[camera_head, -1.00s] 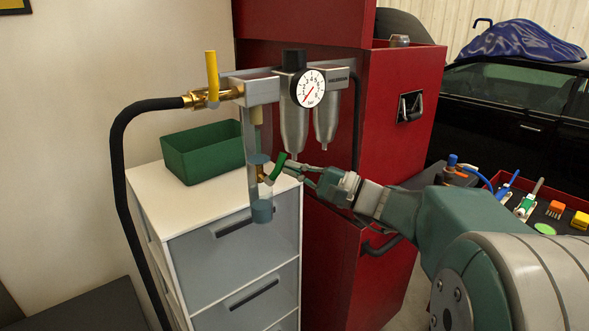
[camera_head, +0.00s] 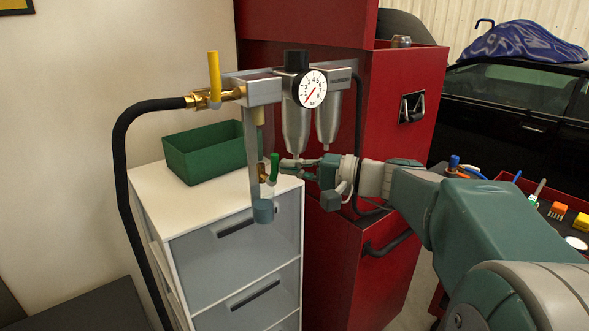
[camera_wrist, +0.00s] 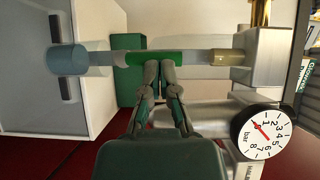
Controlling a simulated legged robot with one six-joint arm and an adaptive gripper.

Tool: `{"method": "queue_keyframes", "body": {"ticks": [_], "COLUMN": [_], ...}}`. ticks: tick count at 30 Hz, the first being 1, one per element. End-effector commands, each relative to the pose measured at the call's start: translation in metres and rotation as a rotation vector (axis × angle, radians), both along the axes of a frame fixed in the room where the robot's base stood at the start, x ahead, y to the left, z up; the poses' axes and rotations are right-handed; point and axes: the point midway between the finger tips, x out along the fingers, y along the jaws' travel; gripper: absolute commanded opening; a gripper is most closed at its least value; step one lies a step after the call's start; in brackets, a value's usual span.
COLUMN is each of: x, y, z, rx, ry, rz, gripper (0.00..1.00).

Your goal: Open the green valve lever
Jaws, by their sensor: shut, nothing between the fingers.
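The green valve lever (camera_head: 274,167) sits on the thin vertical pipe below the air unit. In the head view it stands roughly upright, close along the pipe. In the wrist view the green lever (camera_wrist: 148,58) lies along the pipe's line, just past my fingertips. My gripper (camera_head: 284,163) comes from the right with its fingertips at the lever. In the wrist view my gripper (camera_wrist: 160,72) has its fingers on the near side of the lever, not around it. It is shut with nothing between the fingers. Whether the fingertips touch the lever is unclear.
A yellow lever (camera_head: 213,76) stands upright on the brass inlet. A pressure gauge (camera_head: 312,89) and metal bowls (camera_head: 297,128) hang close above my gripper. A green bin (camera_head: 205,152) sits on the white drawer unit (camera_head: 165,207). A red cabinet (camera_head: 400,150) stands behind my arm.

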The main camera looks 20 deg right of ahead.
Motion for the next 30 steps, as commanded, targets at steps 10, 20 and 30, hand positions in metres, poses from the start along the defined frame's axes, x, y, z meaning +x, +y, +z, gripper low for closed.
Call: {"method": "queue_keyframes", "body": {"ticks": [10,20,30], "x": [-0.035,-0.062,-0.067], "y": [-0.055,-0.093,-0.084], "z": [0.001,0.001,-0.005], "rx": [-0.001,-0.002,-0.034], "ry": [0.000,0.000,0.031], "rz": [-0.007,-0.001,0.018], "gripper": [0.00,0.00,0.00]}}
